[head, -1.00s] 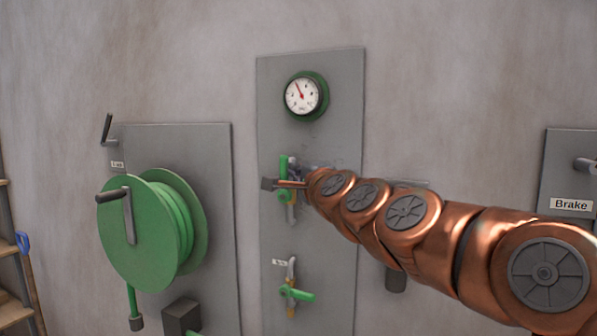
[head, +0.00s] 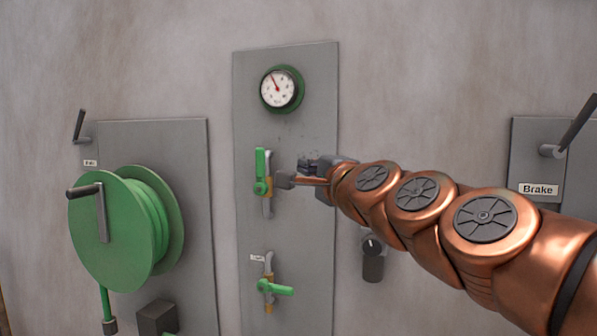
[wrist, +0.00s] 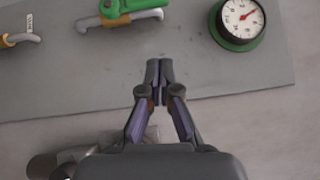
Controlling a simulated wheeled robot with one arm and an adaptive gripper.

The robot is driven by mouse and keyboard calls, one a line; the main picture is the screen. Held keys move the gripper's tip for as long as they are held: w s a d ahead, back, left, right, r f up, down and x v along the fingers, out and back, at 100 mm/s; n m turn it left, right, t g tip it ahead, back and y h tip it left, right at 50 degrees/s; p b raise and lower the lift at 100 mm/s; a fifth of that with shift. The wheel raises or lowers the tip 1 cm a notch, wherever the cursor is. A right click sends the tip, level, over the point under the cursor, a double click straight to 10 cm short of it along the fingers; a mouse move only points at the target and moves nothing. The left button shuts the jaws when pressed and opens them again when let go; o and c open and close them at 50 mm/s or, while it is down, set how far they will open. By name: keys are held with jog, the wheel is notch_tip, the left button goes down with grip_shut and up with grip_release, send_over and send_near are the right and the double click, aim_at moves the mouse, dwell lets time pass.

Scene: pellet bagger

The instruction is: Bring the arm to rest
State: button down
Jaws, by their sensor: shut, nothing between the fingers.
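My gripper (head: 284,181) is shut and empty in front of the grey panel (head: 285,100), just right of the upper green valve. In the wrist view my gripper's fingertips (wrist: 153,70) meet over the grey panel, apart from the valve. The upper valve's green handle (head: 261,172) stands upright on its pipe; it also shows at the top of the wrist view (wrist: 128,8). My copper arm reaches in from the right and hides part of the panel's right edge.
A pressure gauge (head: 282,88) sits above the valves. A lower valve with a sideways green handle (head: 275,288) is below. A green hose reel (head: 115,228) with a crank is at left. A dark knob (head: 372,262) is below my arm. A Brake lever (head: 577,125) is at right.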

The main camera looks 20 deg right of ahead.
jog(key=shift+s, duration=1.1)
jog(key=s+a+f+n+g+y, duration=0.1)
jog(key=s+a+f+n+g, duration=0.25)
jog(key=f, duration=0.55)
jog(key=s+a+f+n+g+y, duration=0.1)
jog(key=s+a+f+n+g, duration=0.25)
jog(key=f, duration=0.55)
jog(key=s+a+f+n+g+y, duration=0.1)
jog(key=a+f+n+g, duration=0.2)
jog(key=a+f+n, duration=0.45)
jog(key=s+d+f+n+g+h, duration=0.1)
jog(key=s+d+f+g, duration=0.1)
jog(key=s+f, duration=0.4)
jog(key=s+d+f+n+g+h, duration=0.1)
jog(key=s+d+f+g, duration=0.2)
jog(key=s+f+g, duration=0.2)
jog(key=s+d+f+n+g+h, duration=0.1)
jog(key=s+d+f+g+h, duration=0.1)
jog(key=s+f, duration=0.6)
jog(key=s+g, duration=0.1)
jog(key=s, duration=0.3)
jog(key=shift+s+d+f+n+g, duration=0.2)
jog(key=shift+s+d+n+g, duration=0.05)
jog(key=shift+d+n+g, duration=0.1)
